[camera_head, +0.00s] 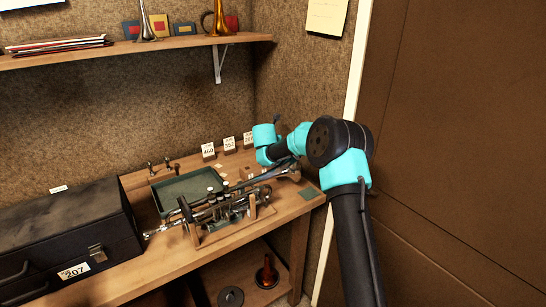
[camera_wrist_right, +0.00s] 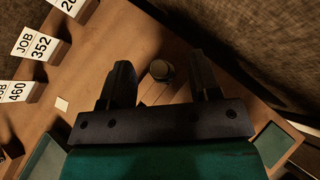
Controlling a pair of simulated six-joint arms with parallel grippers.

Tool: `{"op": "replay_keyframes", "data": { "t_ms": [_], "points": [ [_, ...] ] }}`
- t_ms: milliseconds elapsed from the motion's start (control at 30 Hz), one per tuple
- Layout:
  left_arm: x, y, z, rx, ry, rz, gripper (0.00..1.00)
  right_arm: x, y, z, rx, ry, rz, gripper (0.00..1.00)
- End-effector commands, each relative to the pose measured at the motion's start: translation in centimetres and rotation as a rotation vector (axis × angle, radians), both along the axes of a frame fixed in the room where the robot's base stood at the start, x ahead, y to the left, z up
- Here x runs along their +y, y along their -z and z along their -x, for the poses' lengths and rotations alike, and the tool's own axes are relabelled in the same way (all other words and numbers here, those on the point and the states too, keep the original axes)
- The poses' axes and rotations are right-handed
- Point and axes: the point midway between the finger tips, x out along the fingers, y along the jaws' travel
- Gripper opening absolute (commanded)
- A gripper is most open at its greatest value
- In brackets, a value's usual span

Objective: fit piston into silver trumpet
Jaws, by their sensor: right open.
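The silver trumpet (camera_head: 228,207) lies along a wooden stand (camera_head: 205,236) at the front of the bench. Its valve section is partly mixed up with the stand in the picture. My right gripper (camera_wrist_right: 160,64) is over the bench's back right part, open, with its fingers apart. A small round-topped dark object (camera_wrist_right: 161,71), perhaps the piston seen from above, shows between the fingers, with a gap on both sides. In the head view my right arm hides this spot. My left gripper is in neither view.
Job tags (camera_wrist_right: 36,45) stand along the bench's back, left of the fingers. A green tray (camera_head: 186,188) lies behind the trumpet. A black case (camera_head: 65,235) fills the bench's left. A small green pad (camera_head: 308,194) lies near the right edge. Walls close in the back corner.

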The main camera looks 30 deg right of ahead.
Motion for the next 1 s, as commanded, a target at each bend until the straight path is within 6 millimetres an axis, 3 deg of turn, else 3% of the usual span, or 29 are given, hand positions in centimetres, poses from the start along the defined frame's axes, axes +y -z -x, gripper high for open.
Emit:
{"op": "replay_keyframes", "data": {
  "t_ms": [633,1000],
  "points": [
    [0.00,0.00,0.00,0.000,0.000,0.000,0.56,-0.73,0.78,-0.78,-0.001,0.000,-0.001,0.56],
    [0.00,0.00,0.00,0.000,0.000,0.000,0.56,-0.73,0.78,-0.78,-0.001,0.000,-0.001,0.21]
  ]
}}
